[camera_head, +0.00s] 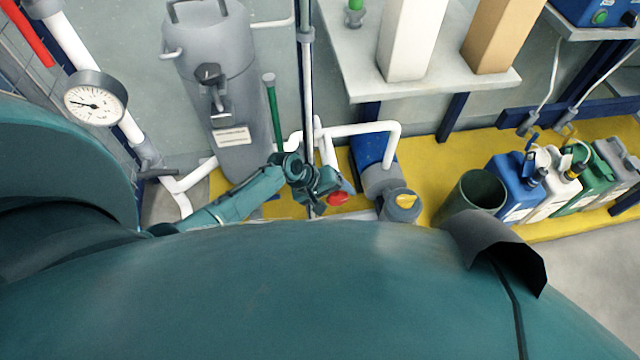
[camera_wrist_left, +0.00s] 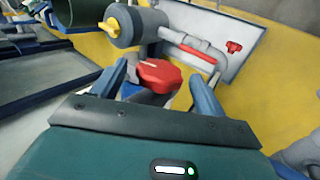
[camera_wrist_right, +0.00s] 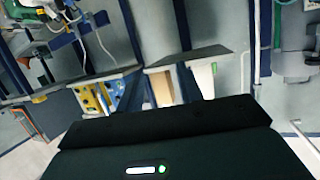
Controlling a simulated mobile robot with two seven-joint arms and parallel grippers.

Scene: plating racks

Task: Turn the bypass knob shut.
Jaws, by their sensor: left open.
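A red faceted knob (camera_wrist_left: 160,75), apparently the bypass knob, sits on grey pipework in the left wrist view. It also shows in the head view (camera_head: 338,198), beside my left gripper (camera_head: 322,188). In the left wrist view my left gripper (camera_wrist_left: 160,84) is open, one finger on each side of the red knob. I cannot tell whether the fingers touch it. My right gripper (camera_wrist_right: 160,84) has its fingers apart and nothing between them. It is not in the head view.
A grey housing with a yellow knob (camera_head: 405,201) stands right of the red knob. A vertical pipe (camera_head: 308,90) and white pipes crowd the left gripper. A grey tank (camera_head: 238,150) is at left. A dark green bin (camera_head: 472,195) and several jugs stand at right.

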